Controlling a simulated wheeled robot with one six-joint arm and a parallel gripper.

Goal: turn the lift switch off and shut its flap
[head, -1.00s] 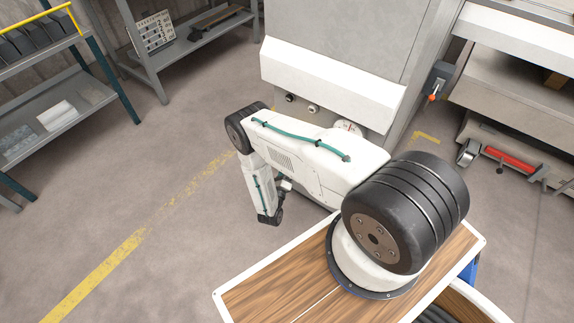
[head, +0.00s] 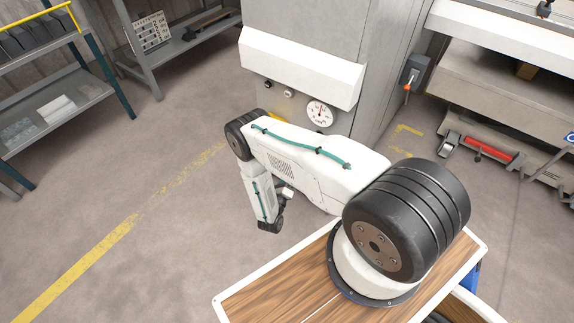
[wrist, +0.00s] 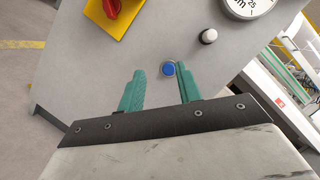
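No switch with a flap can be made out for certain. A grey box with an orange-red lever (head: 409,82) is on the right side of the machine cabinet (head: 375,75); whether it is the lift switch, or has a flap, I cannot tell. In the wrist view, a red rotary knob (wrist: 111,8) sits on a yellow plate (wrist: 126,22) at the top left. My gripper (wrist: 159,70) is open and empty, its green fingers apart. In the head view the fingers are not clear.
A dial gauge (head: 320,113) and two small knobs are low on the cabinet front, behind my arm. A bench machine with a red cylinder (head: 483,150) stands at the right. Shelves (head: 60,110) stand at the left. The floor between, with a yellow line (head: 95,255), is clear.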

